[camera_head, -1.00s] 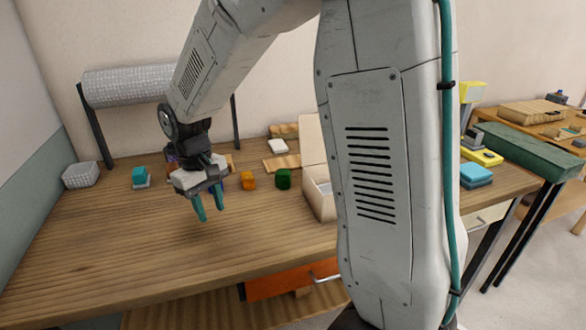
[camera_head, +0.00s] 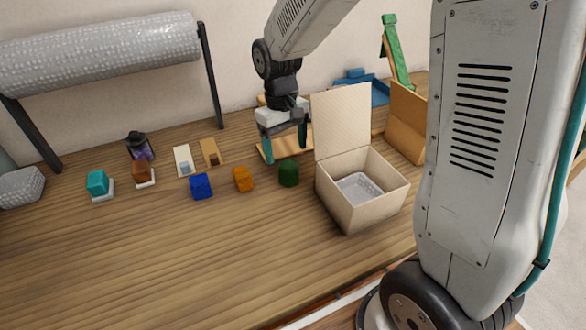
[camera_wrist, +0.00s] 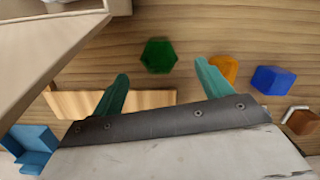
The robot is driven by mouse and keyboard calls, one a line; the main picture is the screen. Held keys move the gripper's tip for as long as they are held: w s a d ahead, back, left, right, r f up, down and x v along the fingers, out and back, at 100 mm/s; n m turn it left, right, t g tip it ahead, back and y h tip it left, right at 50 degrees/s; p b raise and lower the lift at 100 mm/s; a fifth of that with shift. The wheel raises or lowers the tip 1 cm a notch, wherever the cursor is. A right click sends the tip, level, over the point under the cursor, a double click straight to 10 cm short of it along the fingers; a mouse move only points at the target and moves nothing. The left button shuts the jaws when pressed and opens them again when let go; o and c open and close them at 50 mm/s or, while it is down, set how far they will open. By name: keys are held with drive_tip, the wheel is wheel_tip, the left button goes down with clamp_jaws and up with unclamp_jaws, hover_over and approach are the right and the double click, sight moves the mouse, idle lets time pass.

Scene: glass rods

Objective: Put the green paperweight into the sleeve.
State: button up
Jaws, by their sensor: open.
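The green paperweight (camera_head: 289,173) is a small dark green block standing on the wooden table, just left of an open cardboard box (camera_head: 356,212). In the wrist view the paperweight (camera_wrist: 158,55) shows beyond and between my fingertips. My gripper (camera_head: 285,152) is open and empty, pointing down above and slightly behind the paperweight, apart from it. The wrist view shows both green fingers of my gripper (camera_wrist: 162,70) spread. A pale, bubble-textured lining (camera_head: 358,187), possibly the sleeve, lies inside the box and looks empty. A bubble-textured block (camera_head: 20,187) sits at far left.
An orange block (camera_head: 243,179) and a blue block (camera_head: 201,186) stand left of the paperweight. Teal (camera_head: 97,183) and brown (camera_head: 141,171) blocks are farther left. The box's lid (camera_head: 342,122) stands upright behind it. The table's front is clear.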

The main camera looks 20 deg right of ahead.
sight(288, 164)
drive_tip(key=f, duration=0.5)
drive_tip(key=shift+s+d+f, duration=0.1)
drive_tip(key=shift+s+f, duration=0.15)
drive_tip(key=shift+s, duration=0.05)
drive_tip(key=shift+c, duration=0.4)
drive_tip(key=c, duration=1.3)
drive_tip(key=shift+r, duration=0.1)
